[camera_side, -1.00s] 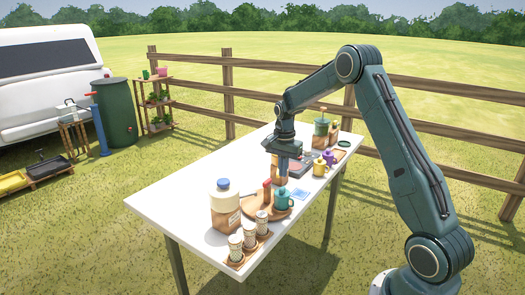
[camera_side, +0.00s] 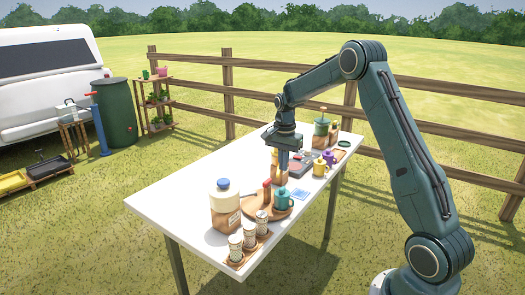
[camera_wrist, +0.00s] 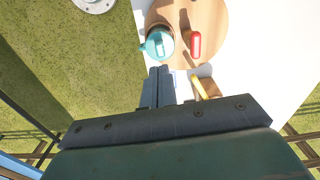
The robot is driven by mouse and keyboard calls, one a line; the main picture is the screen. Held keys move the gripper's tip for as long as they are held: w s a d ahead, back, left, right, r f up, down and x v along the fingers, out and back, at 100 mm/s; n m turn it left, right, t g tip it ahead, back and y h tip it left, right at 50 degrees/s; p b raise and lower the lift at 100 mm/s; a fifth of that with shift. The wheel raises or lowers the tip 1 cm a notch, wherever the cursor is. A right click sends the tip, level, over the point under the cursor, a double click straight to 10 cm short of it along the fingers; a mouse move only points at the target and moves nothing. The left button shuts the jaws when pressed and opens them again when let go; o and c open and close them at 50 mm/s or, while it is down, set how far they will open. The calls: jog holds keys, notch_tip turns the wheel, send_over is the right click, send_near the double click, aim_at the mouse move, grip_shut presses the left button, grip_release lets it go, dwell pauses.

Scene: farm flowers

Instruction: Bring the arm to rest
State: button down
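My gripper (camera_side: 284,166) hangs pointing down over the middle of the white table (camera_side: 190,175), above the table top. In the wrist view its two fingers (camera_wrist: 160,84) lie side by side with no gap seen, and nothing shows between them. In the side view it is behind the teal mug (camera_side: 283,199) and in front of a wooden item that it partly hides. The round wooden board (camera_side: 256,208) carries the teal mug and a red-topped item (camera_side: 267,188). The mug also shows in the wrist view (camera_wrist: 158,43), just beyond the fingertips.
A jug with a blue lid (camera_side: 225,207) and several patterned cups (camera_side: 249,236) stand at the table's near end. A yellow mug (camera_side: 319,167), a purple mug (camera_side: 328,157) and a green-topped container (camera_side: 321,128) stand farther back. The left side of the table is clear.

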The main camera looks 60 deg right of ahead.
jog(key=s+a+r+n+t, duration=0.1)
jog(key=s+a+r+n, duration=0.35)
jog(key=a+r, duration=0.35)
jog(key=s+a+r+n+t, duration=0.2)
jog(key=s+a+r+n, duration=0.1)
jog(key=s+a+r, duration=0.3)
jog(key=s+a+r+n+t, duration=0.1)
jog(key=s+a+n, duration=0.3)
jog(key=s, duration=0.4)
jog(key=s+a+n+t, duration=0.1)
jog(key=s+a+n, duration=0.4)
jog(key=s+a, duration=0.2)
jog(key=shift+s+r+t, duration=0.3)
jog(key=shift+s+r, duration=0.1)
jog(key=shift+s, duration=0.6)
jog(key=shift+n, duration=0.25)
